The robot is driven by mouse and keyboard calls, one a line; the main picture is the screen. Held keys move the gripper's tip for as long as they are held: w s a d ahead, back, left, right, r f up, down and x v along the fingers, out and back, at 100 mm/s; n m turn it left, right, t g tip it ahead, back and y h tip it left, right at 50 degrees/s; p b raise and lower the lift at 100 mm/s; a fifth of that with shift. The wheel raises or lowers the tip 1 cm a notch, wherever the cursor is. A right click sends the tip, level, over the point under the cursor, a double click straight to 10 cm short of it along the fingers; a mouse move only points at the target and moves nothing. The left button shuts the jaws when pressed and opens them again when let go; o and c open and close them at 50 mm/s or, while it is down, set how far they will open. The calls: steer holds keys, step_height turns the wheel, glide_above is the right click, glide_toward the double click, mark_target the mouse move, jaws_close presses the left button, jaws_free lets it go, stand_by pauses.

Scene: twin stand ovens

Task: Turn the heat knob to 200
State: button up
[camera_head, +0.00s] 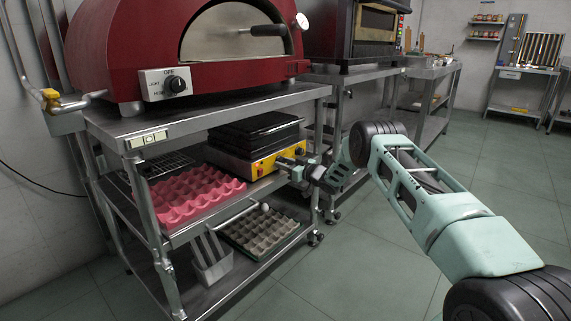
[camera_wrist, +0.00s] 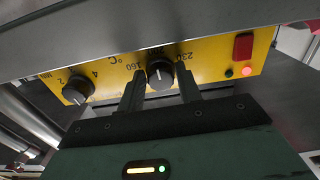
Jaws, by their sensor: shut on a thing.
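The heat knob (camera_wrist: 160,75) is black with a white line that stands about vertical in the wrist view. In the head view my gripper (camera_head: 300,166) reaches the yellow front of the black-topped grill (camera_head: 255,132) on the middle shelf; the knob itself is hidden there.
A second black knob (camera_wrist: 77,90), marked 2, 4 and min, is to the left. A red switch (camera_wrist: 243,46) and a lit red lamp (camera_wrist: 245,71) are to the right. The upper shelf (camera_head: 215,115) bears a red oven (camera_head: 120,50). Pink egg trays (camera_head: 190,192) lie left of the grill.

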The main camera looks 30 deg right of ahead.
stand_by(0.5)
steer(key=o, duration=0.9)
steer(key=shift+o, duration=0.2)
steer(key=p+v, duration=0.4)
steer(key=v, duration=1.3)
steer(key=shift+s, duration=0.2)
